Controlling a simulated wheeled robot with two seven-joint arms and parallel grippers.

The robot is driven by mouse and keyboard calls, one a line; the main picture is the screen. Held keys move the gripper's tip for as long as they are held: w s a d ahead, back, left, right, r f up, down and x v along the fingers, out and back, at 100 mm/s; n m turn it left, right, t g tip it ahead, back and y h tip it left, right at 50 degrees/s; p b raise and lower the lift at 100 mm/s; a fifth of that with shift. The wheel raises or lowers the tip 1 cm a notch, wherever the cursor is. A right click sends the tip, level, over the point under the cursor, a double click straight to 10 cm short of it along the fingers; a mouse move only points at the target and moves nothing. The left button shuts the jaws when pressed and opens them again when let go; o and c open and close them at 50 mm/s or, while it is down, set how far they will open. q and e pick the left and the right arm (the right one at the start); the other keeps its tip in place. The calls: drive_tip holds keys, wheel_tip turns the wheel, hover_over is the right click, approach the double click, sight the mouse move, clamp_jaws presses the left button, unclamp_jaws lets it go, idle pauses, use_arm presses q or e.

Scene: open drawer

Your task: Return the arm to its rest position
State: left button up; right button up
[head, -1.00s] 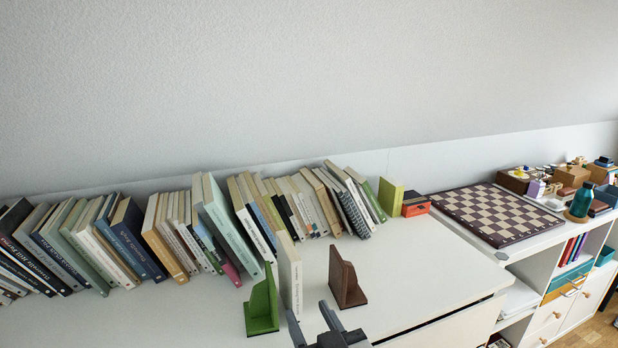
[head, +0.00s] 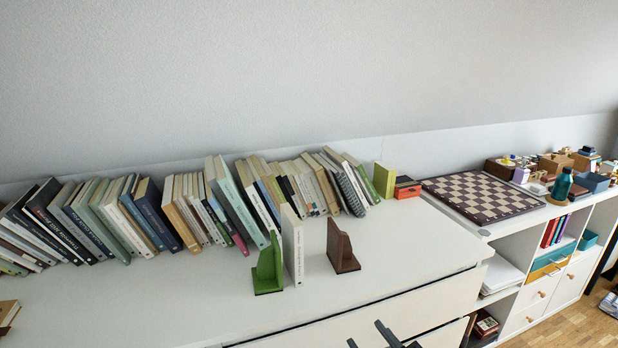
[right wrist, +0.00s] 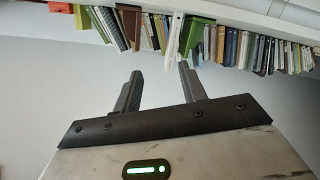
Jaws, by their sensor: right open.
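My right gripper (head: 376,338) shows at the bottom edge of the head view, in front of the white cabinet's front. It is open and empty, and its two spread fingers also show in the right wrist view (right wrist: 160,88). A white book (head: 293,246) stands upright on the cabinet top between a green bookend (head: 268,266) on its left and a brown bookend (head: 341,248) on its right. The gripper is apart from all three. My left gripper is not in view.
The white cabinet top (head: 420,240) is bare at the right. A long row of leaning books (head: 110,220) stands along the wall. A chessboard (head: 485,196) lies on the neighbouring shelf unit at the right. A drawer front (head: 370,315) shows below the cabinet top.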

drive_tip(key=s+d+f+g+h, duration=0.2)
drive_tip(key=s+d+f+g, duration=0.1)
drive_tip(key=s+d+f, duration=0.5)
drive_tip(key=s+d+f+g+h, duration=0.1)
drive_tip(key=s+d+f+g, duration=0.2)
drive_tip(key=s+d+f, duration=0.45)
drive_tip(key=a+r+m, duration=0.1)
drive_tip(key=a+m, duration=0.1)
drive_tip(key=a, duration=0.3)
drive_tip(key=s+a+r+m+t, duration=0.1)
drive_tip(key=a+r+m, duration=0.1)
drive_tip(key=a, duration=0.4)
drive_tip(key=shift+a+m, duration=0.3)
drive_tip(key=shift+m, duration=0.5)
